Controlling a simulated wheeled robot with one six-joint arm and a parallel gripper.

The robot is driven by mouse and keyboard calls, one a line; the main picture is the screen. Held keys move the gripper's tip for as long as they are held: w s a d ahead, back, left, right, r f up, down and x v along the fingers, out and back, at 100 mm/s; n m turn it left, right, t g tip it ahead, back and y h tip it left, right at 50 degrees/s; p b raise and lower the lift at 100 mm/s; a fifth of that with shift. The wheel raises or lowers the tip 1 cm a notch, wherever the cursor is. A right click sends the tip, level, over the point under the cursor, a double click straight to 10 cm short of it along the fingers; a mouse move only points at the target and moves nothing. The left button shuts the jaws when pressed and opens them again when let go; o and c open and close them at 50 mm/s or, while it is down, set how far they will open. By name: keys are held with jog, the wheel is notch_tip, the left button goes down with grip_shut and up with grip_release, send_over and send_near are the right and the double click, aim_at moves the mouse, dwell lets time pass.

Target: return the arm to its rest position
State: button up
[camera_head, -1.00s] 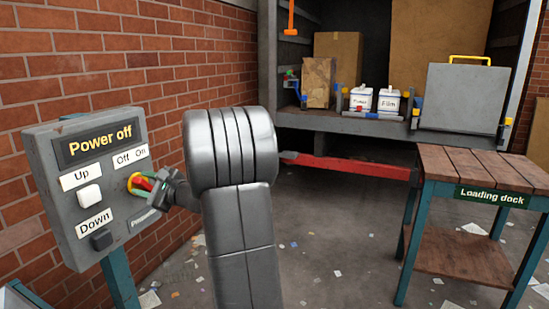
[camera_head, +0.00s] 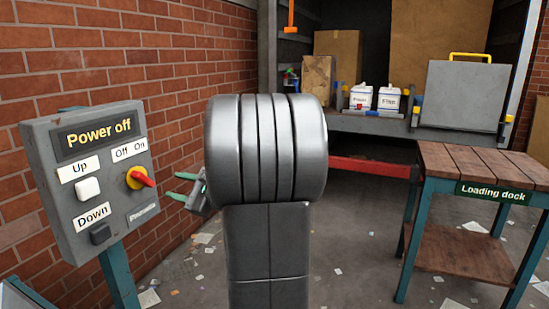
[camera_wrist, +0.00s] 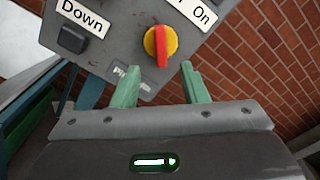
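My gripper (camera_head: 173,185) is open and empty, with two green fingers, just right of the control box (camera_head: 72,215) and apart from it. In the wrist view the fingers (camera_wrist: 160,67) are spread below the rotary switch, with nothing between them. The switch (camera_head: 140,178) has a yellow base and a red handle; it also shows in the wrist view (camera_wrist: 161,45). In the head view its handle slants down to the right. The display (camera_head: 97,135) reads "Power off". My arm hides part of the floor and the truck area behind it.
The box also has a white Up button (camera_head: 88,188) and a dark Down button (camera_head: 101,234). A brick wall stands behind it. A wooden-topped loading dock table (camera_head: 480,165) stands at right. Scraps litter the floor.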

aim_at(146, 176)
jog(key=p+x, duration=0.2)
jog(key=x, duration=1)
jog(key=shift+w+a+r, duration=0.1)
jog(key=shift+a, duration=0.2)
jog(key=shift+w+a+r+p, duration=0.15)
jog(key=shift+r+p, duration=0.05)
jog(key=shift+p, duration=0.4)
jog(key=shift+d+r+m+p, duration=0.1)
jog(key=shift+d+m+p, duration=0.1)
jog(key=shift+m+p, duration=0.5)
jog(key=m+p, duration=0.2)
jog(key=p, duration=0.4)
jog(key=shift+w, duration=0.15)
jog(key=shift+m+p, duration=0.4)
jog(key=shift+p, duration=0.05)
jog(key=shift+w+m+p, duration=0.1)
jog(key=shift+m+p, duration=0.4)
jog(key=shift+p, duration=0.45)
jog(key=shift+d+f, duration=0.1)
jog(key=shift+f, duration=0.1)
